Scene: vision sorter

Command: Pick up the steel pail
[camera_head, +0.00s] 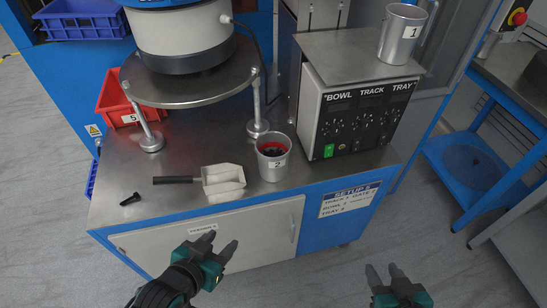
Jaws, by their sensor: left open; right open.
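A steel pail marked 1 (401,36) stands upright on top of the control box at the upper right. A second steel pail marked 2 (273,158) stands on the bench top near its front edge, with dark and red contents inside. My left gripper (231,245) is open and empty in front of the cabinet door, below and left of pail 2. My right gripper (381,270) is open and empty over the floor, right of the cabinet and well below both pails.
A metal scoop (222,178) with a black handle lies left of pail 2. A small black part (130,199) lies further left. The control box (352,108) stands behind pail 2, and a round steel platform (185,86) on legs stands behind the scoop. A red bin (114,103) is at left.

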